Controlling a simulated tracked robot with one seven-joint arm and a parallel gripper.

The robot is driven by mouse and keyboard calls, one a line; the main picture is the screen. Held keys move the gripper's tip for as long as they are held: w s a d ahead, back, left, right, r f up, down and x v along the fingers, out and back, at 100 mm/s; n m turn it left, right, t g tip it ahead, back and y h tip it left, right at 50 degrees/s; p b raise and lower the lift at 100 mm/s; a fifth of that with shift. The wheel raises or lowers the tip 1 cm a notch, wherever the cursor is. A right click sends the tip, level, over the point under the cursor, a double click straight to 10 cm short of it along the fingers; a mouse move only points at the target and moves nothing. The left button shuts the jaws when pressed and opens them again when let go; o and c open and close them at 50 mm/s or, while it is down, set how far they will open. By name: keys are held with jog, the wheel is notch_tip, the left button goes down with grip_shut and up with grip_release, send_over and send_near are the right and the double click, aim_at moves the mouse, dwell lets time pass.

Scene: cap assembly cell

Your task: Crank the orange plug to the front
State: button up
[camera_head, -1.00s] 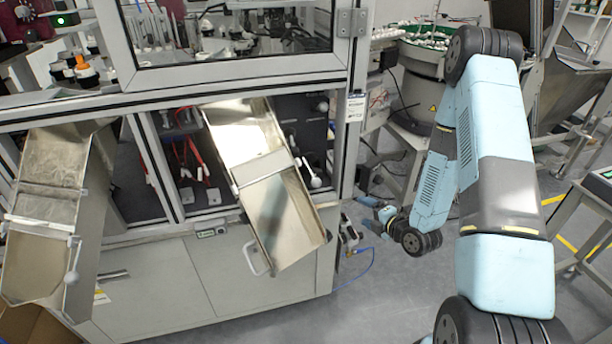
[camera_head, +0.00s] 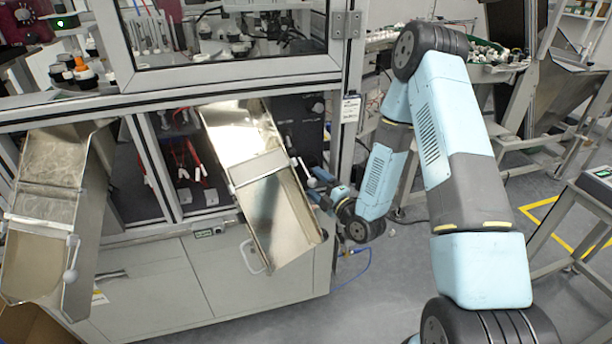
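I cannot clearly make out an orange plug with a crank. The only orange I see is on small black-and-white parts with orange tops (camera_head: 81,64) at the upper left, behind the machine frame. My gripper (camera_head: 322,198) is small and partly hidden by my wrist. It is at the right edge of the middle metal chute (camera_head: 282,215), close beside a white ball-ended lever (camera_head: 311,182). I cannot tell whether it touches the lever, nor whether its fingers are open or shut.
A second metal chute (camera_head: 45,205) with a lever hangs at the left. The grey machine cabinet (camera_head: 155,290) stands below. A blue hose (camera_head: 355,275) lies by its right side. Floor is free right of the cabinet; a metal stand (camera_head: 565,220) is at the far right.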

jog(key=shift+x, duration=3.05)
jog(key=shift+c, duration=0.3)
jog(key=shift+d, duration=0.1)
jog(key=c, duration=0.6)
